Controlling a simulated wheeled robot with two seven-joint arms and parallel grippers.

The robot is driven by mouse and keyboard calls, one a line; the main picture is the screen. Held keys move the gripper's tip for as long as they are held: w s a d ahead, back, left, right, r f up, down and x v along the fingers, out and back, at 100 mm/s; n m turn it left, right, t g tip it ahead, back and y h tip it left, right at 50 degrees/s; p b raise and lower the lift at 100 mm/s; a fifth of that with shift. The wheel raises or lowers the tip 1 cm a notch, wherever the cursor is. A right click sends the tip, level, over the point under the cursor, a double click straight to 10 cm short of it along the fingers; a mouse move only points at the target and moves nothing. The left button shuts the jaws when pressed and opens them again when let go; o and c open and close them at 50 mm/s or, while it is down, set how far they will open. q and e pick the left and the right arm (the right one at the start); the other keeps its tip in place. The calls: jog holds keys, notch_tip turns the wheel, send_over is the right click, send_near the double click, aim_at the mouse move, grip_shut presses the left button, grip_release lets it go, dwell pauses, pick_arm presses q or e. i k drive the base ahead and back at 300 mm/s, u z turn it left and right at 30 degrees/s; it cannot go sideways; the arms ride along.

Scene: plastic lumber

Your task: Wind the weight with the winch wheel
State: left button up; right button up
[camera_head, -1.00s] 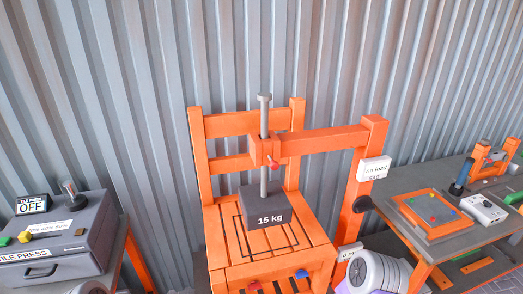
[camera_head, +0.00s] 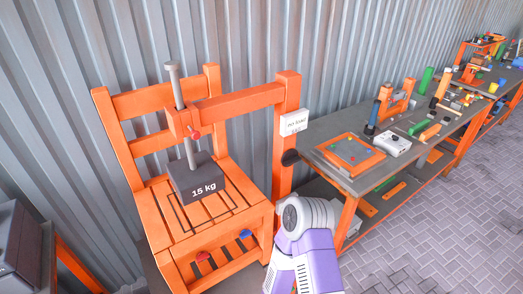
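The dark grey 15 kg weight (camera_head: 197,187) hangs on a grey rod (camera_head: 180,100) that passes through the orange frame (camera_head: 235,103). It is at or just above the slatted orange seat; I cannot tell if it touches. A dark round part, perhaps the winch wheel (camera_head: 290,157), sits on the orange post below a white label box (camera_head: 293,123). A small red knob (camera_head: 194,134) is on the rod guide. A grey and purple link of my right arm stands in front of the post's lower part. Neither of my grippers is in view.
To the right, a long workbench (camera_head: 375,178) carries an orange-framed board (camera_head: 350,152), a white box (camera_head: 394,145) and several tools. A grey machine (camera_head: 15,245) stands at the lower left. The corrugated wall is close behind. Paved floor (camera_head: 440,235) at the lower right is clear.

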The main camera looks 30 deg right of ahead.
aim_at(290, 157)
jog(key=z, duration=0.55)
jog(key=k, duration=0.65)
jog(key=z, duration=0.9)
jog(key=i, duration=1)
jog(key=z, duration=0.6)
